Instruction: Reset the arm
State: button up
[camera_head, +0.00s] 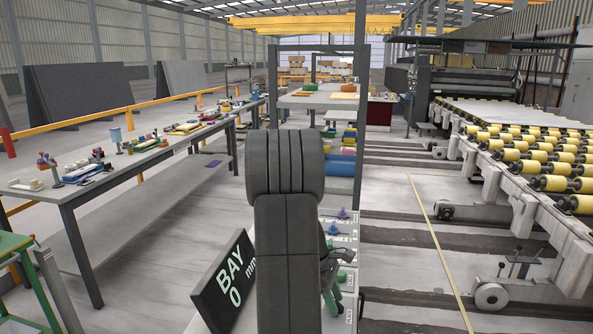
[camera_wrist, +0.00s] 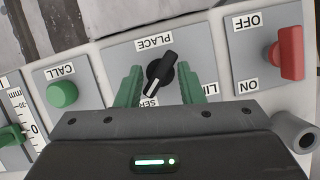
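My gripper (camera_wrist: 160,82) shows in the wrist view with its two green fingers spread apart. A black rotary knob (camera_wrist: 161,72) on a grey control panel (camera_wrist: 112,62) stands between the fingers, with a small gap visible on each side. The knob sits among the labels PLACE, SER and LI; the last two are partly covered by my gripper. The knob's white mark points down and left. In the head view my dark arm stands in the centre and hides most of the gripper; only some green parts show at its right side.
Beside the knob are a green CALL button (camera_wrist: 62,94), a red ON/OFF switch (camera_wrist: 289,53) and a green slider (camera_wrist: 12,136) by a mm scale. A black BAY sign (camera_head: 226,284) leans near my arm. A long cluttered table (camera_head: 60,196) is left; a roller conveyor (camera_head: 540,160) is right.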

jog(key=shift+n, duration=0.6)
jog(key=shift+r, duration=0.1)
